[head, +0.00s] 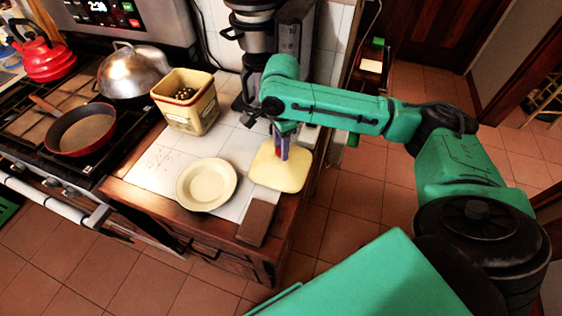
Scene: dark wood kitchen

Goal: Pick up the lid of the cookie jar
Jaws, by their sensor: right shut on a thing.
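The cookie jar (197,117) is a square, pale yellow container on the white tiled counter, open at the top with dark round pieces inside. Its lid (277,177) is a flat, pale yellow square to the right of the jar, near the counter's right edge. My right gripper (282,152) points down onto the lid's middle and is shut on it; the fingertips hide the part they hold. I cannot tell whether the lid touches the counter or hangs just above it. My left gripper is not in view.
A round cream plate (206,185) lies left of the lid, and a brown block (256,222) lies at the counter's front right. A coffee machine (250,45) stands behind. The stove at left holds a pan (82,132), a domed metal lid (132,72) and a red kettle (42,55).

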